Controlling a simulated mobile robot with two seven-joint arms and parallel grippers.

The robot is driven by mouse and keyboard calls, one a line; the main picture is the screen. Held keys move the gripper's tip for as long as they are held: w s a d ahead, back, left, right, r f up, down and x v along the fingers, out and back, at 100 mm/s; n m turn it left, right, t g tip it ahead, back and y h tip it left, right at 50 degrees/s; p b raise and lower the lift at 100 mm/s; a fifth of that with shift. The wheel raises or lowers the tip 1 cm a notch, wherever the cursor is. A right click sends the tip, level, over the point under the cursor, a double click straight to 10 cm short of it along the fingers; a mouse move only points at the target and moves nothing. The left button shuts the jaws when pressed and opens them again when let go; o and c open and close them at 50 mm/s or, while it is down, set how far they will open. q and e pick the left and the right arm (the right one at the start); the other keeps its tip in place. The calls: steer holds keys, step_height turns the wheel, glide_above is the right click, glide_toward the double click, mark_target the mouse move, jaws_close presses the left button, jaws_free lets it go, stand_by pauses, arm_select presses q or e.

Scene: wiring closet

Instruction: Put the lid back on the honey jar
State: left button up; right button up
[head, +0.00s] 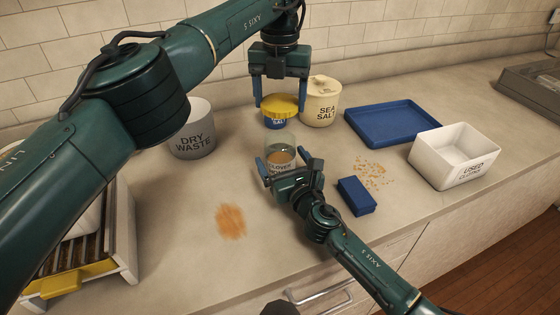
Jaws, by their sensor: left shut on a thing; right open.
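The honey jar (281,145) is clear glass, open at the top, with amber contents and a partly hidden label. It stands upright on the counter. My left gripper (280,103) is above and behind the jar, shut on a yellow lid (281,102) with one finger on each side. The lid appears in front of a small blue-labelled salt container (275,123) and hides its top. My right gripper (284,164) is low at the jar's near side, open, with its fingers on either side of the jar. I cannot tell whether they touch the glass.
A dry waste pot (192,138), sea salt crock (321,105), blue tray (425,118) and white used-cloths bin (433,165) surround the jar. A blue block (356,197) and crumbs (374,172) lie right. An orange smear (230,220) marks the counter. A rack (120,235) stands left.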

steer(key=shift+w+a, duration=0.1)
steer(key=shift+w, duration=0.15)
steer(key=shift+c, duration=0.3)
steer(key=c, duration=1.4)
arm_select(q)
steer(key=shift+f, duration=2.45)
